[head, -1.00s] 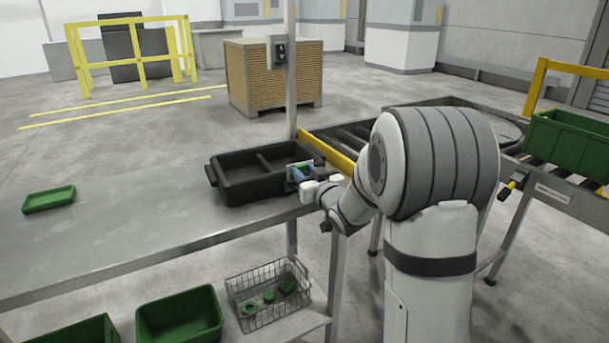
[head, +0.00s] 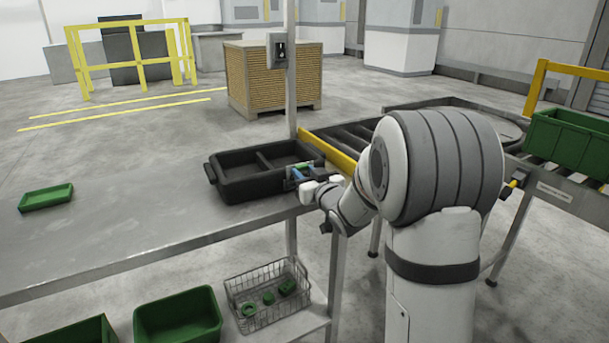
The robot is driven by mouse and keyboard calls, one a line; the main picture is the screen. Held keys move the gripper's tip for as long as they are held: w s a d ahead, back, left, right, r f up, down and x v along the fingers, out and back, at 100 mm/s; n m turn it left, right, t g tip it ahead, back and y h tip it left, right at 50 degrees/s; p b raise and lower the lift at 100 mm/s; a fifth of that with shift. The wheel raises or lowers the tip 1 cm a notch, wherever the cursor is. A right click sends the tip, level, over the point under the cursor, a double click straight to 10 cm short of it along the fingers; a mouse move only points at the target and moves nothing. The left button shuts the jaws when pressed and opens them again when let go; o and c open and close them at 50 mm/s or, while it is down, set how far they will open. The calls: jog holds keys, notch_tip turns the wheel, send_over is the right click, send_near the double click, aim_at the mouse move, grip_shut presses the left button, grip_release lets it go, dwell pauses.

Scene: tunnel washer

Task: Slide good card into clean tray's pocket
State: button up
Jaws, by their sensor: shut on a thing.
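A black tray (head: 232,187) with a divider stands on the grey metal table, near its right end. My gripper (head: 301,172) is at the tray's right front end wall. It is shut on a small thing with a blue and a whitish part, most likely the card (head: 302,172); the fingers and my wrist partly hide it. The tray's pocket cannot be made out behind my gripper. I cannot tell whether the card touches the tray or sits in a pocket.
A small green tray (head: 46,198) lies at the table's left; the table (head: 130,235) between is clear. Below are green bins (head: 178,318) and a wire basket (head: 268,295) with green parts. A roller conveyor (head: 345,137) lies behind, with a green crate (head: 570,140) at right. A post (head: 291,80) rises behind the tray.

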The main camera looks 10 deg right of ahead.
jog(key=shift+f+b, duration=0.45)
jog(key=shift+b, duration=0.2)
dwell(0.3)
dwell(0.4)
jog(key=o, duration=1.1)
jog(key=s+d+r+m+g+h+p, duration=0.1)
jog(key=s+d+g+h+p, duration=0.15)
jog(key=s, duration=0.65)
jog(key=s+d+r+m+g+h+p, duration=0.2)
jog(key=s+g+h+p, duration=0.15)
jog(key=s, duration=0.45)
jog(key=s+a+g+p, duration=0.2)
jog(key=s+g, duration=0.2)
jog(key=s, duration=0.6)
jog(key=s+a+g+y+p, duration=0.1)
jog(key=s+a+g+p, duration=0.1)
jog(key=s, duration=0.9)
jog(key=g+p, duration=0.1)
jog(key=g, duration=0.1)
jog(key=shift+a+r+g, duration=0.35)
jog(key=shift+a+g, duration=0.05)
